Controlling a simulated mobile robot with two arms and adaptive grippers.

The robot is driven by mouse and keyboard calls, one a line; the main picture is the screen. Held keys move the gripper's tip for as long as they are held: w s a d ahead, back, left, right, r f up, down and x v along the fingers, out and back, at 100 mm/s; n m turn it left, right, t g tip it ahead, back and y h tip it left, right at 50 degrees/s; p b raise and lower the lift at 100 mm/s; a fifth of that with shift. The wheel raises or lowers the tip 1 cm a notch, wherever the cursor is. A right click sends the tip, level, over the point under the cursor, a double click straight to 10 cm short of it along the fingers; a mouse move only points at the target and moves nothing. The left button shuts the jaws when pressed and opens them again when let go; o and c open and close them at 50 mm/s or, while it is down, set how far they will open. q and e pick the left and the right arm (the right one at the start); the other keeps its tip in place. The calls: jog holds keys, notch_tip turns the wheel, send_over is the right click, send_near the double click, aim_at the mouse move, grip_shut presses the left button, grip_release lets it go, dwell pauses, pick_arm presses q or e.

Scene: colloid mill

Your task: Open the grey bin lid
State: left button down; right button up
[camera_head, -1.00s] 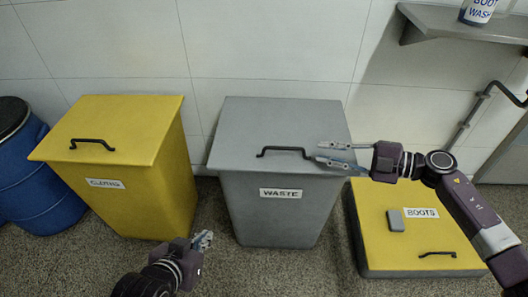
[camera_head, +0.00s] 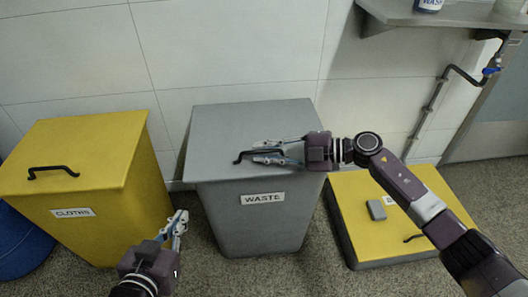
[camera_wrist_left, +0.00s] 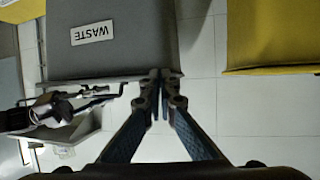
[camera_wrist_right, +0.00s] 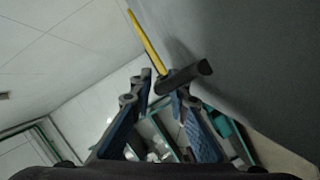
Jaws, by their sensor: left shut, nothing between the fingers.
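The grey bin (camera_head: 255,220), labelled WASTE, stands in the middle of the head view with its grey lid (camera_head: 215,122) closed. A black bar handle (camera_head: 238,158) sits on the lid near the front edge. My right gripper (camera_head: 258,151) is open over the lid, its fingers reaching in from the right around the handle's right part. In the right wrist view the handle (camera_wrist_right: 188,75) shows end-on by the open fingertips (camera_wrist_right: 165,85); contact cannot be told. My left gripper (camera_head: 181,218) is shut and empty, low at the bin's left front. Its closed fingertips (camera_wrist_left: 160,78) show in the left wrist view.
A yellow CLOTHS bin (camera_head: 110,215) stands to the left, with a blue barrel (camera_head: 20,240) beside it. A low yellow box (camera_head: 350,205) is at the right under my right arm. A wall shelf (camera_head: 430,14) and pipe (camera_head: 432,105) are at upper right. Wall lies behind.

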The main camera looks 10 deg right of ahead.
grip_shut()
dwell(0.4)
